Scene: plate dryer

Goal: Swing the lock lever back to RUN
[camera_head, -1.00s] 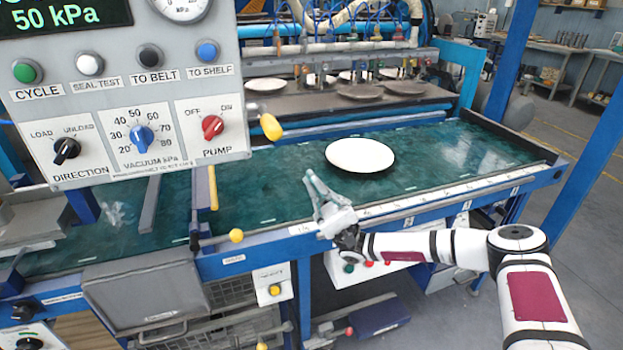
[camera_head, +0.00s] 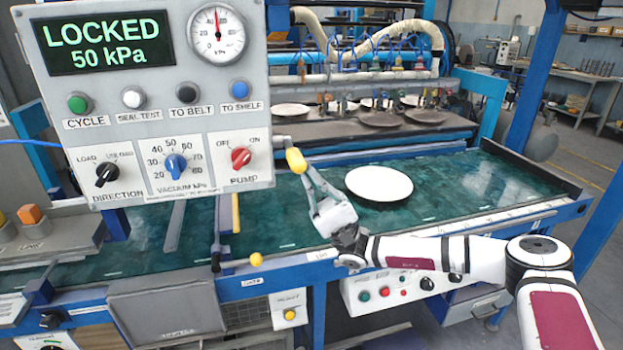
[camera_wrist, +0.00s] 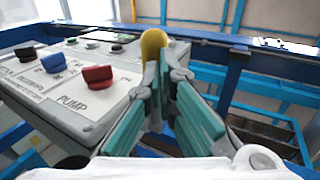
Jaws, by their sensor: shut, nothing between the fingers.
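The lever with a yellow knob (camera_head: 296,160) sticks out from the right side of the grey control panel (camera_head: 210,105). It leans toward the robot, and its knob also shows in the wrist view (camera_wrist: 152,42). The panel's display (camera_head: 105,42) reads LOCKED and 50 kPa. My gripper (camera_head: 306,178) is shut and empty, with its fingertips just below and beside the knob in the head view. In the wrist view my fingertips (camera_wrist: 164,68) overlap the knob's near side. I cannot tell whether they touch it. No RUN marking is readable.
A white plate (camera_head: 379,184) lies on the green belt (camera_head: 470,185) behind my arm. The red PUMP knob (camera_head: 241,157) is on the panel close by. Blue frame posts stand at the right.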

